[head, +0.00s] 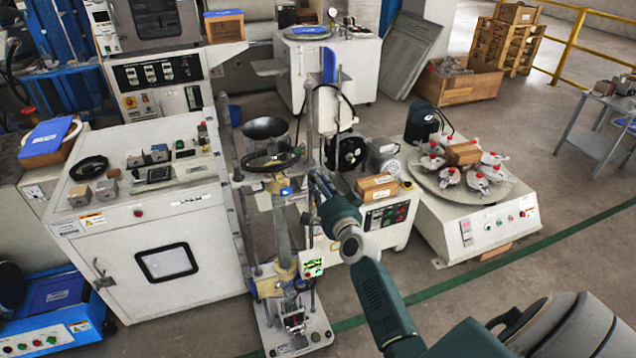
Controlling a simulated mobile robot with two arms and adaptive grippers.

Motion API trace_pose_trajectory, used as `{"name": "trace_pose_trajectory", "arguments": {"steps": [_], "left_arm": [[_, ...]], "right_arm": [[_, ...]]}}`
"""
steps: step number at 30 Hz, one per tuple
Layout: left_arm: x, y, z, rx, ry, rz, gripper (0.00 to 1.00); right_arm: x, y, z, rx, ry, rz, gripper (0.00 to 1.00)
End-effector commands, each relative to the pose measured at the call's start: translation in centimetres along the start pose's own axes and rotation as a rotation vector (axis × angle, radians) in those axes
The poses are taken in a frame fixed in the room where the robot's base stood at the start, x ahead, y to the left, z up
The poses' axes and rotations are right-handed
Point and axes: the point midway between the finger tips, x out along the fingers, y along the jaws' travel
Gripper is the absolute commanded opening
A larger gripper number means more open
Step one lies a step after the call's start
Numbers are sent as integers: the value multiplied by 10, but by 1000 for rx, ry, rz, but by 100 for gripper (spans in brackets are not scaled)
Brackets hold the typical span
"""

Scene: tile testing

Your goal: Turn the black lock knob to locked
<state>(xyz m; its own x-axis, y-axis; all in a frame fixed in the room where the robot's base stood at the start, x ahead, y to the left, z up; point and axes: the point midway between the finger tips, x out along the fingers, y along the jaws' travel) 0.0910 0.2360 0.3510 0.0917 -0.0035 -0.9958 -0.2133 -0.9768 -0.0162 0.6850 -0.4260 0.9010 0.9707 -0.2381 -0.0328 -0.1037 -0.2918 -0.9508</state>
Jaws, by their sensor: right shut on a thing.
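A tall test stand (281,238) with a black handwheel (270,161) stands at the centre of the head view. My right gripper (309,190) reaches in from the lower right to the right side of this stand, just below and right of the handwheel. It is shut on a small dark part there, which I take to be the black lock knob (306,218). The fingers and the arm hide much of the knob, and I cannot tell which way it is turned. My left gripper is not in view.
A white cabinet (135,222) with small parts on top stands at left. A white machine with a round turntable (430,184) and a cardboard box (377,187) are to the right of the stand.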

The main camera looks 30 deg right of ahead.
Motion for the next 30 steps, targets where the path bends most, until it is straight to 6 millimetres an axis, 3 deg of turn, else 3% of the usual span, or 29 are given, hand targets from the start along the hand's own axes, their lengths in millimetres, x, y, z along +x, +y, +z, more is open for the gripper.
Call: {"name": "trace_pose_trajectory", "arguments": {"steps": [10,27,28,30], "left_arm": [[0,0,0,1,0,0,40],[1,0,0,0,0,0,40],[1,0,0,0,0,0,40],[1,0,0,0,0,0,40]], "right_arm": [[0,-1,-2,145,-2,-2,0],[0,0,-2,171,-2,-2,0],[0,0,-2,171,-2,-2,29],[0,0,-2,171,-2,-2,42]]}}
